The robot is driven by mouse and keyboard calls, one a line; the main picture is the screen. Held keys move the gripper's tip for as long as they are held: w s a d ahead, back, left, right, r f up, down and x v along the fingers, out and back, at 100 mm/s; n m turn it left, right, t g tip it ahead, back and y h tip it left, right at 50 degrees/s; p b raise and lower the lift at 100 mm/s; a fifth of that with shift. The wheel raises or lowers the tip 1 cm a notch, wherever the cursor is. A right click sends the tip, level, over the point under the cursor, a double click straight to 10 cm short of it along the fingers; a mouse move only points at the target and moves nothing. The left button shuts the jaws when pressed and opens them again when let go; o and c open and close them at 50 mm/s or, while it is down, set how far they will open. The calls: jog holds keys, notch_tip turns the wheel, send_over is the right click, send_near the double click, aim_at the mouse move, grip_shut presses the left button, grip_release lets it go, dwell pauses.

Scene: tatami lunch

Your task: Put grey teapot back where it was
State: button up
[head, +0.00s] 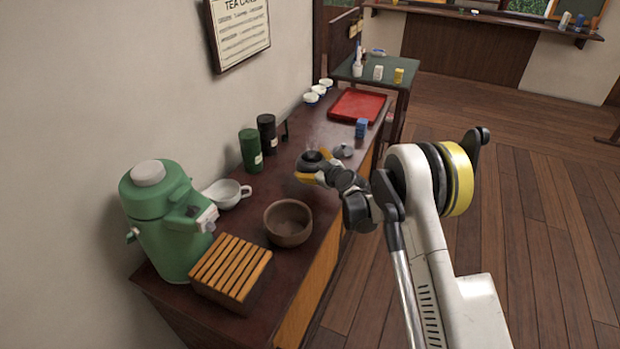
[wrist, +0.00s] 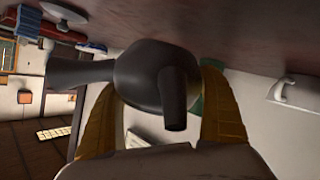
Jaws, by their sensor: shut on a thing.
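The grey teapot (head: 313,159) is dark, with a side handle and a spout. It is over the dark counter, in front of the black canister. My gripper (head: 319,178) is shut on its body. In the wrist view the teapot (wrist: 150,75) sits between the yellow fingers (wrist: 158,115), its handle or spout sticking out to the left and another stub pointing at the camera. I cannot tell whether its base touches the counter. A small grey lid (head: 343,151) lies on the counter just right of the teapot.
Green (head: 250,150) and black (head: 267,134) canisters stand along the wall. A brown bowl (head: 288,222), slatted wooden box (head: 231,270) and green dispenser (head: 165,220) are nearer.

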jog(key=shift+w+a+f, duration=0.2)
jog(key=shift+a+f, duration=0.05)
jog(key=shift+f, duration=0.1)
notch_tip(320, 180, down, 4)
jog(key=shift+r+b, duration=0.1)
jog(key=shift+b, duration=1.1)
jog(key=shift+r, duration=0.1)
jog(key=o, duration=1.2)
